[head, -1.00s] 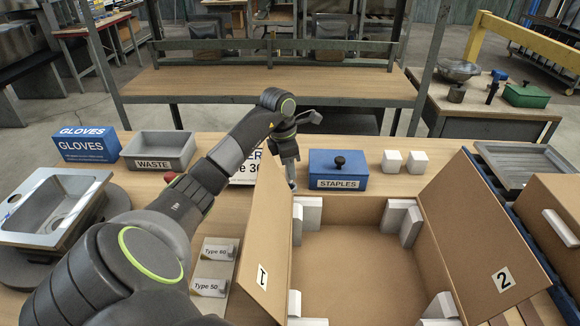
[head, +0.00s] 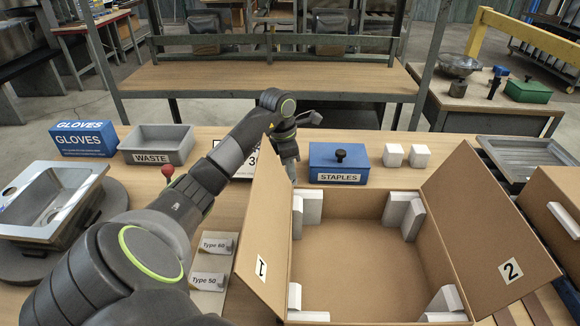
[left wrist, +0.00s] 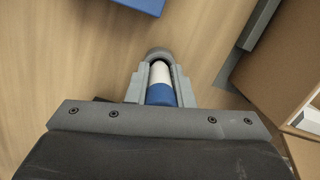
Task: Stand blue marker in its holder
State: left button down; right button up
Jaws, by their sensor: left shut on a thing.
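My left gripper (head: 290,172) reaches down behind the open cardboard box, left of the blue staples box. In the left wrist view the gripper (left wrist: 160,92) is shut on the blue marker (left wrist: 160,94), which shows a blue part and a white part between the grey fingers. A grey rounded piece curves around the marker's far end; I cannot tell whether it is fingertip or holder. In the head view the marker is hidden, and I cannot clearly make out its holder. My right gripper is not in view.
The cardboard box (head: 350,270) has raised flaps marked 1 and 2. The staples box (head: 338,164), two white blocks (head: 393,155), a grey waste bin (head: 157,143), a blue gloves box (head: 88,139) and a metal sink (head: 45,205) stand around. A red-knobbed thing (head: 168,171) stands left of my arm.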

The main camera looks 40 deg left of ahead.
pick_arm(q)
jog(key=shift+f+b, duration=0.35)
jog(key=shift+f, duration=0.2)
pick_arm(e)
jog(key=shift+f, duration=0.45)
pick_arm(q)
jog(key=c, duration=1.2)
grip_release()
jog(key=r, duration=0.5)
jog(key=s+r+p, duration=0.1)
jog(key=r, duration=0.2)
jog(key=shift+a+r, duration=0.2)
jog(key=shift+a, duration=0.15)
jog(key=shift+s+a+r+p, duration=0.15)
jog(key=shift+s+r+p, duration=0.05)
jog(key=shift+r+p, duration=1.2)
jog(key=shift+s+a+r+p, duration=0.1)
jog(key=shift+s+r+p, duration=0.05)
jog(key=shift+r+p, duration=1.25)
jog(key=shift+s+a+r+p, duration=0.2)
jog(key=shift+r+p, duration=0.8)
jog(key=shift+r, duration=0.7)
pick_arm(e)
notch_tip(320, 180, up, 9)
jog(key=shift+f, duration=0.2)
pick_arm(q)
jog(key=shift+d+f, duration=0.1)
